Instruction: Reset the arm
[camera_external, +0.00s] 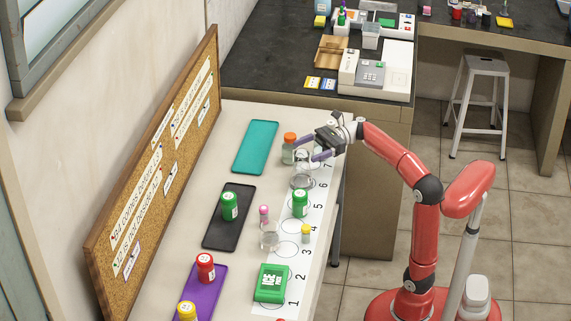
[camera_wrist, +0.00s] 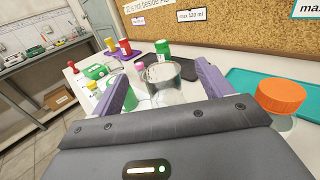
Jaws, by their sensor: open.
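My gripper (camera_external: 308,150) is open, with its purple fingers held low over the far end of the white bench. In the wrist view, the open fingers (camera_wrist: 162,82) flank a clear glass vessel (camera_wrist: 165,82). The glassware (camera_external: 303,180) also shows just below the gripper in the external view, near mark 7 of the numbered strip (camera_external: 283,265). I cannot tell whether the fingers touch it. An orange-capped jar (camera_external: 289,150) stands close to the left of the gripper; its cap (camera_wrist: 281,96) shows at the right in the wrist view. My arm reaches in from the right.
A teal tray (camera_external: 256,150) is empty. A green bottle (camera_external: 230,207) stands on a black tray (camera_external: 222,240). Another green bottle (camera_external: 300,203), a beaker (camera_external: 269,238), small vials and a green box (camera_external: 270,283) stand nearer. A corkboard (camera_external: 150,190) borders the left. Space above the bench is open.

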